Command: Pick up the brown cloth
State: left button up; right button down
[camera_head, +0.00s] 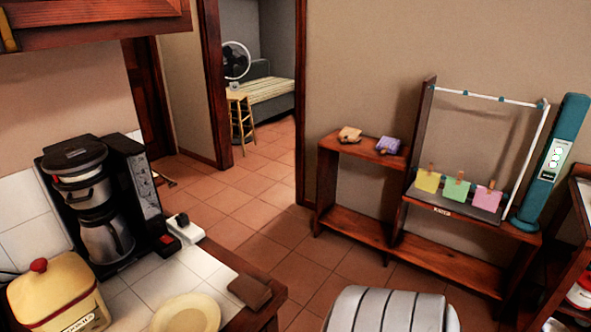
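A small dark brown folded piece that looks like the brown cloth (250,291) lies flat on the front right corner of the tiled counter (150,277), close to its wooden edge. It is just right of a pale yellow plate (186,313). A lighter tan folded piece (350,134), perhaps also cloth, lies on top of the low wooden shelf beside a purple one (389,145). Neither of my grippers is in view.
A coffee maker (105,240) and a yellow jar with a red knob (57,296) stand on the counter. A wooden shelf unit (365,227) stands by the wall. A grey ribbed object (391,311), unclear what, fills the bottom edge. Tiled floor (238,208) is open toward the doorway.

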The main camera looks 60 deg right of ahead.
aim_at(253, 294)
jog(key=z, duration=1.65)
